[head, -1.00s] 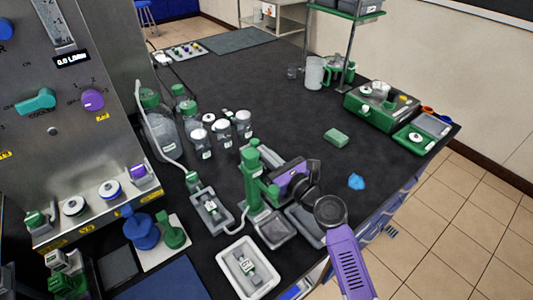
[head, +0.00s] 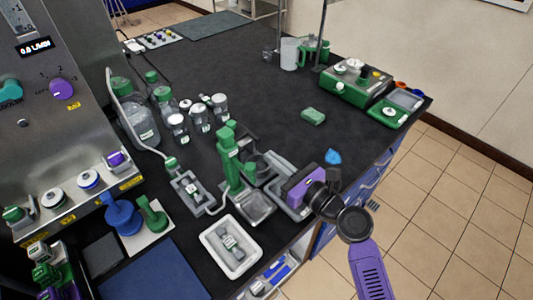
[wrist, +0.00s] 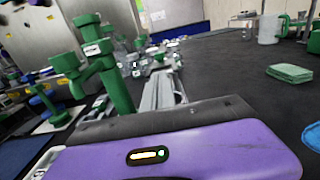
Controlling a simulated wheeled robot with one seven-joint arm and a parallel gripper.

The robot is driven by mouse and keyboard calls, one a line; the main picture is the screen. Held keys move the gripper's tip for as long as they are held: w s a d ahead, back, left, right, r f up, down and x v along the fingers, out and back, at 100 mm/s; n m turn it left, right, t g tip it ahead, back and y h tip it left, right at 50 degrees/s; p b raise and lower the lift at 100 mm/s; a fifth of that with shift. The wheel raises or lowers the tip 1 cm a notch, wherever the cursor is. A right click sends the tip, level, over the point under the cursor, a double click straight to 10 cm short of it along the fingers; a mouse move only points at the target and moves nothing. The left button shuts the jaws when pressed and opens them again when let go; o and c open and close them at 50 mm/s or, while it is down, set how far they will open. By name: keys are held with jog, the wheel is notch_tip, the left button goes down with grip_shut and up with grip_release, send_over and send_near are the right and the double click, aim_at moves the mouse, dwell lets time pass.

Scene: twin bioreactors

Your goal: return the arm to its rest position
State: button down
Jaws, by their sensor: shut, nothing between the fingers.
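My arm's purple gripper (head: 303,186) is over the right front part of the black bench, beside the grey trays. Its purple body fills the bottom of the wrist view (wrist: 185,150). The gripper is shut and holds nothing; its fingertips are hard to make out. My arm comes in from the lower right, past the bench's front edge. A green stand (head: 229,160) rises left of the gripper, with a gap between them in the head view. It also shows at the left in the wrist view (wrist: 113,75).
A white tray (head: 207,254) and grey trays (head: 258,207) lie around the stand. Lidded bottles (head: 199,118) stand behind. A green sponge (head: 313,116) and a blue crumpled item (head: 333,157) lie to the right. A green device (head: 352,84) is farther back. The bench's middle is clear.

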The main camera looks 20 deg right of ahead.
jog(key=shift+s, duration=0.1)
dwell(0.5)
jog(key=shift+d+n+h, duration=0.3)
jog(key=shift+d+n, duration=0.15)
jog(key=shift+n, duration=0.35)
jog(key=s+d+n+h, duration=0.1)
jog(key=s+n+h, duration=0.1)
jog(key=s+n, duration=0.1)
jog(key=s+d+n+h, duration=0.2)
jog(key=s+n, duration=0.2)
jog(key=n, duration=0.2)
jog(key=s+d+n+h, duration=0.1)
jog(key=s+n+h, duration=0.1)
jog(key=s+n, duration=0.2)
jog(key=shift+s+d+f+n+h, duration=0.15)
jog(key=shift+f+n+h, duration=0.2)
jog(key=shift+n, duration=0.35)
jog(key=s+a+r+n+g+y, duration=0.1)
jog(key=s+a+n, duration=0.2)
jog(key=s+n, duration=0.5)
jog(key=s+a+r+n+g, duration=0.1)
jog(key=s+a+n, duration=0.2)
jog(key=s+n, duration=0.5)
jog(key=s, duration=1.1)
jog(key=shift+s+a+y, duration=0.2)
jog(key=shift+a+y, duration=0.05)
jog(key=shift+y, duration=0.1)
